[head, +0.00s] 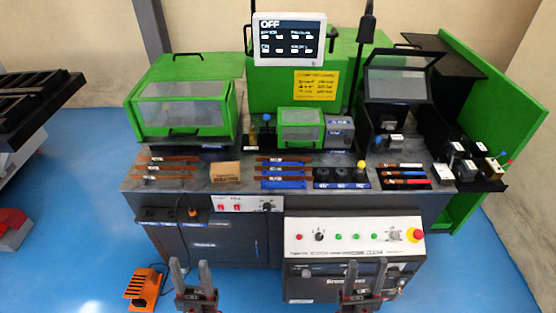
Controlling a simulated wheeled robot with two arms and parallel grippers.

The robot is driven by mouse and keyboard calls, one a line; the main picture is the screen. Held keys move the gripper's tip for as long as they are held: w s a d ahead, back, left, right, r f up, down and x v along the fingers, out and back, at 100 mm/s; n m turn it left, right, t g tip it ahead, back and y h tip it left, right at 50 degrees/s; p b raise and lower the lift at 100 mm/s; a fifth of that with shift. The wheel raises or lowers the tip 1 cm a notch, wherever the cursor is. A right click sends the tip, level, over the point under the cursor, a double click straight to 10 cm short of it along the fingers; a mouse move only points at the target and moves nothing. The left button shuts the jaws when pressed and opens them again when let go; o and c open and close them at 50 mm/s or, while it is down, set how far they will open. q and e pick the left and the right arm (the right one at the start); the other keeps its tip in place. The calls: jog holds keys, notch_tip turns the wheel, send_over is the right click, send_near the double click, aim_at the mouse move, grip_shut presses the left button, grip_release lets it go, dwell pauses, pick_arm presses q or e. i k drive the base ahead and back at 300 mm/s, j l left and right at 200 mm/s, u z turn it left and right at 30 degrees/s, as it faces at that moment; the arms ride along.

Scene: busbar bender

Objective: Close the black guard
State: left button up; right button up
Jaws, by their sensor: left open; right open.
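The black guard (400,82) is on the right part of the machine. It is a black-framed panel with a dark see-through window and a handle along its top edge. It stands raised and tilted back above a black housing (385,117), so it appears open. My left gripper (190,266) is open and empty at the bottom of the head view, in front of the bench. My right gripper (364,266) is also open and empty, in front of the control panel (353,238). Both are well apart from the guard.
A large green guard (183,103) and a small green guard (300,127) appear closed. Copper bars, a cardboard box (226,172) and dies lie on the grey bench. The screen (290,40) reads OFF. An orange foot pedal (143,286) lies on the blue floor. A green side panel stands right.

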aim_at(438, 54)
jog(key=j+z, duration=0.3)
jog(key=j, duration=0.6)
jog(key=j+z, duration=0.25)
jog(key=j, duration=0.7)
jog(key=j+z, duration=0.3)
jog(key=j, duration=0.65)
jog(key=k+j+u, duration=0.15)
jog(key=j, duration=0.45)
jog(key=l+u, duration=0.3)
jog(key=u, duration=0.2)
jog(key=l+u, duration=0.65)
jog(key=u, duration=0.3)
jog(key=k+l+u, duration=0.2)
jog(key=l+u, duration=0.3)
jog(key=k+l+u, duration=0.3)
jog(key=u, duration=0.2)
jog(key=k+l+u, duration=0.35)
jog(key=u, duration=0.15)
jog(key=k+l+u, duration=0.2)
jog(key=k+u, duration=0.25)
jog(key=k+l+u, duration=0.1)
jog(key=k, duration=0.8)
jog(key=k+l+u, duration=0.15)
jog(key=k, duration=0.8)
